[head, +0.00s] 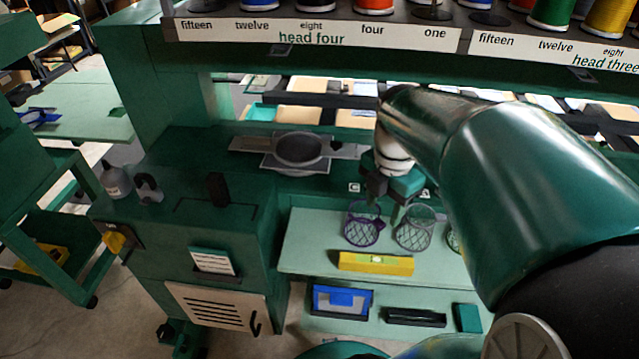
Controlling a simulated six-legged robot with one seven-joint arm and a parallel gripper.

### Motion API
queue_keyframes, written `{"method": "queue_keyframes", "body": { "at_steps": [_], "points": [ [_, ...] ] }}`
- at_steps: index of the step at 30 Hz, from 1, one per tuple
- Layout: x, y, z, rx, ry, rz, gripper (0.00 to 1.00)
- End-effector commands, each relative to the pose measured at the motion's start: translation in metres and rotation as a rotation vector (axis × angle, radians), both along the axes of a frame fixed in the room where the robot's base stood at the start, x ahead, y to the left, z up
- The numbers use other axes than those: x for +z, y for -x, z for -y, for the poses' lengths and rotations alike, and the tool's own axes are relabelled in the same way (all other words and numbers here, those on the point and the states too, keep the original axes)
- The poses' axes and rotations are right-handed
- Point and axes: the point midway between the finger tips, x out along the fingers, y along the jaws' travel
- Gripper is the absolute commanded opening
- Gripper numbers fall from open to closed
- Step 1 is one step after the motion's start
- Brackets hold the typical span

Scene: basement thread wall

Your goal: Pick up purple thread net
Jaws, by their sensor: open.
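The purple thread net (363,227) is a small mesh cup with a purple rim. It stands upright on the pale green shelf (305,245), left of a grey mesh net (414,230). My gripper (384,208) points down from the end of my arm, just above the two nets. Its fingers are open, one by the purple net's rim and the other over the grey net. I cannot tell whether the left finger touches the purple rim. My arm hides part of the shelf's right side.
A yellow level (376,264) lies in front of the nets. Another net (453,240) is partly hidden by my arm. A blue-framed box (341,301), a black tray (414,317) and a green block (467,318) sit on the lower shelf. Thread spools (375,5) line the rack above.

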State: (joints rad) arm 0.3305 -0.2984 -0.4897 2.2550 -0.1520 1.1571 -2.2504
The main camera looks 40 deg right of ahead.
Motion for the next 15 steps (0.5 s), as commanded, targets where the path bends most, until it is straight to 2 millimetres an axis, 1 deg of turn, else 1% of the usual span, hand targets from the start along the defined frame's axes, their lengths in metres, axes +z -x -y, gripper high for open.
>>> {"method": "queue_keyframes", "body": {
  "at_steps": [1, 3, 8, 11, 15],
  "points": [
    [-0.009, 0.0, 0.0, -0.001, -0.002, -0.003, 0.48],
    [-0.019, 0.0, 0.0, -0.002, -0.002, -0.002, 0.48],
    [-0.029, 0.0, -0.001, -0.003, -0.001, 0.0, 0.48],
    [-0.041, 0.0, -0.003, -0.004, -0.002, -0.003, 0.48],
    [-0.063, -0.001, -0.005, -0.004, -0.002, -0.004, 0.48]
  ]
}}
